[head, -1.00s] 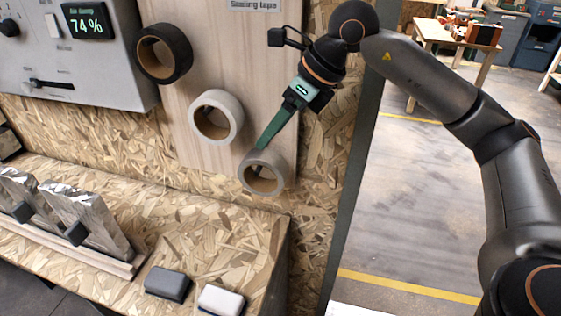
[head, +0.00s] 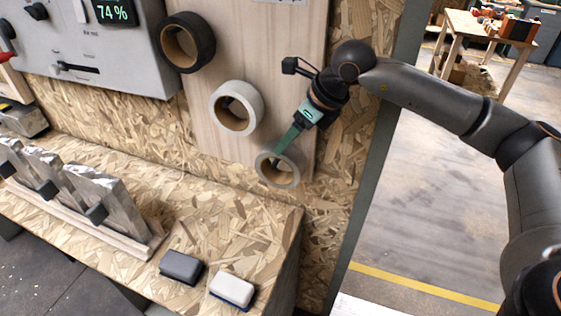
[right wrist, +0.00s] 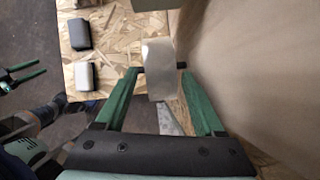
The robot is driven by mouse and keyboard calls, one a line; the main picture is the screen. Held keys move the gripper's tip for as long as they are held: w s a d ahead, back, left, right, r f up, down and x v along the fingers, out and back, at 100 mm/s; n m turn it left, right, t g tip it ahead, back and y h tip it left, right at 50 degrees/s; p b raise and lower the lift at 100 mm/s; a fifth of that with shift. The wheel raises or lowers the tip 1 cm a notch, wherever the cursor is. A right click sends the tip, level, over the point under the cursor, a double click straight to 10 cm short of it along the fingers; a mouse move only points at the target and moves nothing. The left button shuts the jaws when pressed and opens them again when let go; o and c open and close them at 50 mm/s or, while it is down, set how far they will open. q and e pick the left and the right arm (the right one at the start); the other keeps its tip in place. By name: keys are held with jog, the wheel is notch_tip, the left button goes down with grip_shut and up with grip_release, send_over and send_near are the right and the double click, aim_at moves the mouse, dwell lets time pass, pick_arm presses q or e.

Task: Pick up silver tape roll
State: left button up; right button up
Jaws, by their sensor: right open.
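The silver tape roll (head: 291,182) is the lowest of three rolls on the pale wooden panel in the head view, with a brown core. My right gripper (head: 281,150) reaches down to its upper edge from the upper right. In the right wrist view, the silver tape roll (right wrist: 158,52) stands between the green fingertips of my right gripper (right wrist: 160,68), one on each side. The gripper is open; whether either tip touches the roll is unclear. My left gripper (right wrist: 40,67) shows small at the left edge of the right wrist view; its opening is unclear.
A white tape roll (head: 255,97) and a black tape roll (head: 207,37) hang higher on the panel (head: 295,60). A dark block (head: 181,266) and a white block (head: 232,288) lie on the chipboard bench (head: 225,230). A dark post (head: 372,180) stands right of the panel.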

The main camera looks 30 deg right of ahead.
jog(key=shift+x, duration=1.4)
jog(key=shift+w, duration=0.1)
jog(key=c, duration=1)
